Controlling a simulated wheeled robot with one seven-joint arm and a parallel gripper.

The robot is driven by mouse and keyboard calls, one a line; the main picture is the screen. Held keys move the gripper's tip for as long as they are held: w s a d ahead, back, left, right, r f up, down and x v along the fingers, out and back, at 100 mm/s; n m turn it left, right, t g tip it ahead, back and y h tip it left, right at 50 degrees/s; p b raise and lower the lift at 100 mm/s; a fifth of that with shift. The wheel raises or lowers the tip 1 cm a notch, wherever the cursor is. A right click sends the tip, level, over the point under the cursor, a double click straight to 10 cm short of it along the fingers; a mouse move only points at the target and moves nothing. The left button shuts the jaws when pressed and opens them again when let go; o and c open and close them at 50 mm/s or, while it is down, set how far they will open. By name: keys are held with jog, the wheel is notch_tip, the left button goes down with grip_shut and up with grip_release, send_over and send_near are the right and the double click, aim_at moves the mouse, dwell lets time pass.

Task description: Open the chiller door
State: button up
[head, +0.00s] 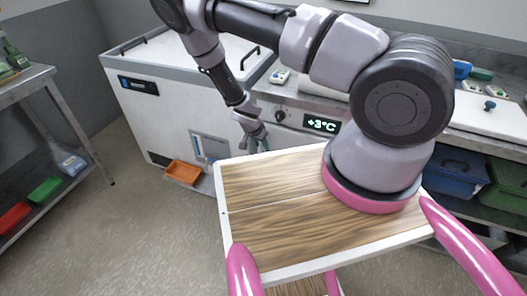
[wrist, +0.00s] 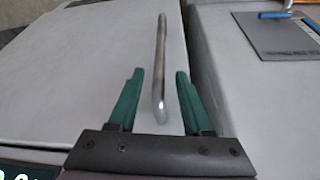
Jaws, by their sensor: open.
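The chiller is the unit under the counter with the green +3°C display (head: 321,124) in the head view. Its pale door (head: 285,139) is partly hidden behind my wooden deck. In the wrist view the door (wrist: 75,75) fills the left side and looks shut, with a metal bar handle (wrist: 161,70) running along it near its edge. My gripper (head: 254,142) is in front of the door in the head view. In the wrist view my gripper (wrist: 160,78) has its green fingers open, one on each side of the handle. Neither finger visibly touches the bar.
A white chest freezer (head: 165,95) stands left of the chiller, its side close to the door edge. An orange bin (head: 184,172) sits on the floor before it. A metal shelf (head: 45,90) is at far left. Floor between (head: 125,225) is clear.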

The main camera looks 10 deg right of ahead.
jog(key=x, duration=0.5)
jog(key=shift+d+f, duration=0.1)
jog(key=shift+f, duration=0.3)
grip_shut()
dwell(1.0)
